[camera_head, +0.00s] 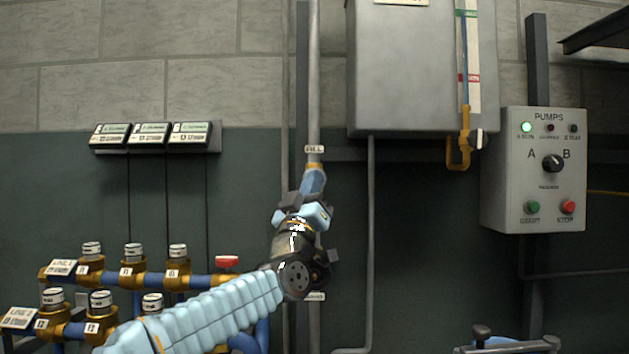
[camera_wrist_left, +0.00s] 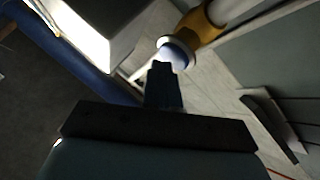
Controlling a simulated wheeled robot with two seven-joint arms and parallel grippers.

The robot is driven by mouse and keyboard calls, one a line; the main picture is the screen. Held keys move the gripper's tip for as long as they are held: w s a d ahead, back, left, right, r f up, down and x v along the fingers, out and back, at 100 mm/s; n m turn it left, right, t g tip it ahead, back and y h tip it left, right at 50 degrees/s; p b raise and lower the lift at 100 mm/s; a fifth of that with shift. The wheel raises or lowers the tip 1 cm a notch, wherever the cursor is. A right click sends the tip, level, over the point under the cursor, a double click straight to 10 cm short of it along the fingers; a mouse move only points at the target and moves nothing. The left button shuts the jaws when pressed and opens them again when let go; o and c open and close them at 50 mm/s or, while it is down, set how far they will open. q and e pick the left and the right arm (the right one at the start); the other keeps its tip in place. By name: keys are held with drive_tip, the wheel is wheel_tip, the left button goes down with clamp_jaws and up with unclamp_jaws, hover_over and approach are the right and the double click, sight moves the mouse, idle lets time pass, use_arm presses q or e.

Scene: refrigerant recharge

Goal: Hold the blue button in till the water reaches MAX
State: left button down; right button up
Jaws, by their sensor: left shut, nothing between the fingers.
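A pipe-end fitting with an orange collar and a blue part (camera_head: 313,182) sits under the ALL label in the head view. In the left wrist view a round bluish button face (camera_wrist_left: 175,54) shows inside a white ring on an orange collar. My left gripper (camera_head: 304,202) is shut and empty just below the blue part. Its dark fingertips (camera_wrist_left: 163,78) appear close to the button face; I cannot tell whether they touch. The sight tube (camera_head: 464,52) on the grey tank has a green mark at the top and a red one lower; blue shows inside, its exact level unclear.
The grey tank (camera_head: 405,70) hangs on the wall, with a pump control box (camera_head: 534,180) to its right, its left lamp lit green. Brass valves on blue pipes (camera_head: 120,278) stand at lower left. What looks like my right gripper (camera_head: 505,344) is partly cut off at the bottom.

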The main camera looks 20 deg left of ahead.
use_arm(q)
drive_tip(key=shift+f, duration=0.1)
idle(0.5)
drive_tip(key=shift+s+d+b, duration=0.3)
drive_tip(key=shift+s+b, duration=0.5)
drive_tip(key=shift+s, duration=0.05)
drive_tip(key=shift+s+d+b, duration=0.25)
drive_tip(key=shift+s+b, duration=0.2)
drive_tip(key=shift+s, duration=0.35)
drive_tip(key=shift+s+d+b, duration=0.2)
drive_tip(key=shift+s+b, duration=0.25)
drive_tip(key=shift+s, duration=0.4)
drive_tip(key=shift+s+d+b, duration=0.25)
drive_tip(key=shift+s+b, duration=0.2)
drive_tip(key=shift+s, duration=0.35)
